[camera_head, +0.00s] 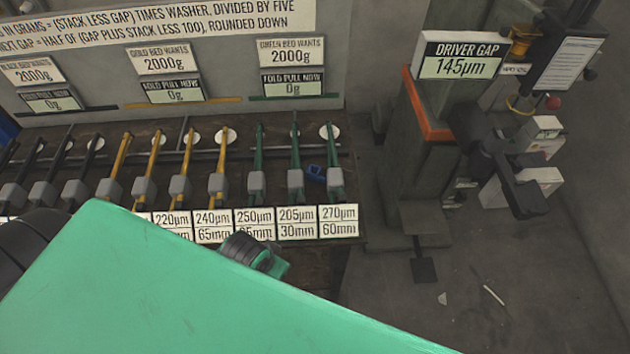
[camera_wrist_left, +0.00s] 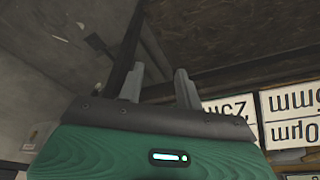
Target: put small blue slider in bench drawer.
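A small blue piece, likely the slider (camera_head: 315,172), lies on the bench top (camera_head: 357,185) in the head view, between two green-handled levers at the right end. My left gripper's two grey fingers (camera_wrist_left: 158,82) stand apart in the left wrist view, with nothing seen between them. They are near the dark wooden bench front (camera_wrist_left: 225,40), close to upside-down label plates. In the head view my large green arm covers the lower left and hides those fingers. I cannot make out a bench drawer or its handle. My right gripper is in neither view.
Black, gold and green levers (camera_head: 256,160) line the bench above white label plates (camera_head: 296,222). A grey press with an orange edge (camera_head: 428,120) stands right of the bench. The floor (camera_head: 460,300) at lower right is mostly clear, with small scraps.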

